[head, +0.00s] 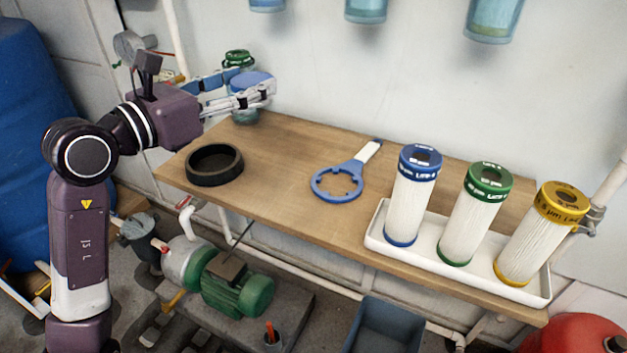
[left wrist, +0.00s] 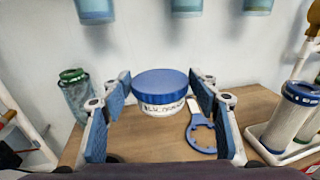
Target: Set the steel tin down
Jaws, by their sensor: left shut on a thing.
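My left gripper (head: 250,92) is shut on a round tin with a flat blue lid (head: 250,79), raised above the back left part of the wooden bench (head: 290,150). In the left wrist view, the tin (left wrist: 161,92) sits upright between the blue-padded fingers (left wrist: 160,110). Its side looks white with dark lettering; I see no bare steel. In the head view the fingers hide most of its side. My right gripper is not in view.
A green-capped bottle (head: 238,58) stands behind the gripper at the bench's back left. A black ring (head: 214,180) and a blue ring wrench (head: 337,184) lie on the bench. A white tray (head: 385,248) holds three filter cartridges. Bare wood lies between ring and wrench.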

